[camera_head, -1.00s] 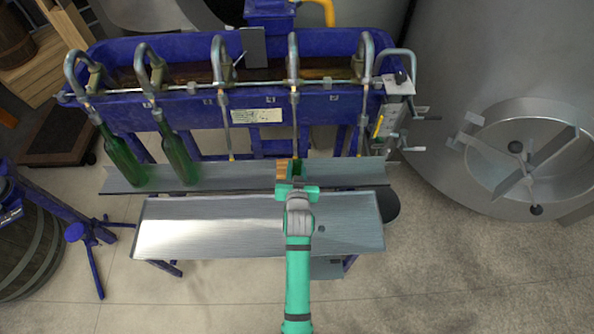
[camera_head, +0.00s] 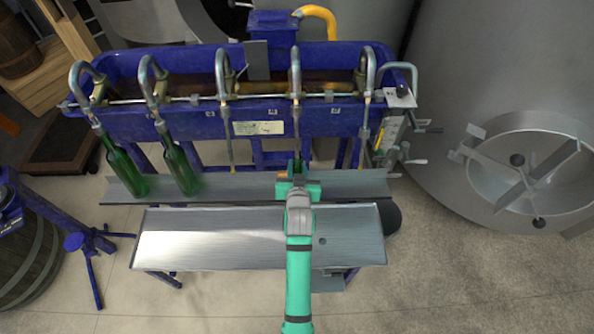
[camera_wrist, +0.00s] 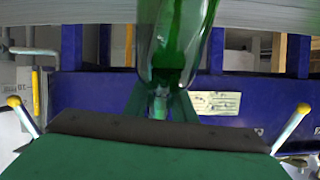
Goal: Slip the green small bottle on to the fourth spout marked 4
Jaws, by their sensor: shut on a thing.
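The green small bottle (camera_wrist: 178,30) is held in my gripper (camera_head: 298,184), which is shut on it. In the head view only a little dark green glass shows beyond the jaws, and the arm hides the rest. The fourth spout (camera_head: 296,85) comes down directly behind and above the gripper, in line with it. Its lower end meets the dark green glass in the picture; I cannot tell whether it is inside the neck. In the wrist view the bottle's body is at the top and its neck points down the picture.
Two green bottles (camera_head: 122,168) (camera_head: 178,165) hang on the first and second spouts at the left. The third (camera_head: 224,80) and fifth spouts (camera_head: 368,80) are bare. A metal rail (camera_head: 245,187) runs below, with a wide metal tray (camera_head: 210,240) in front. A lever assembly (camera_head: 392,140) stands at right.

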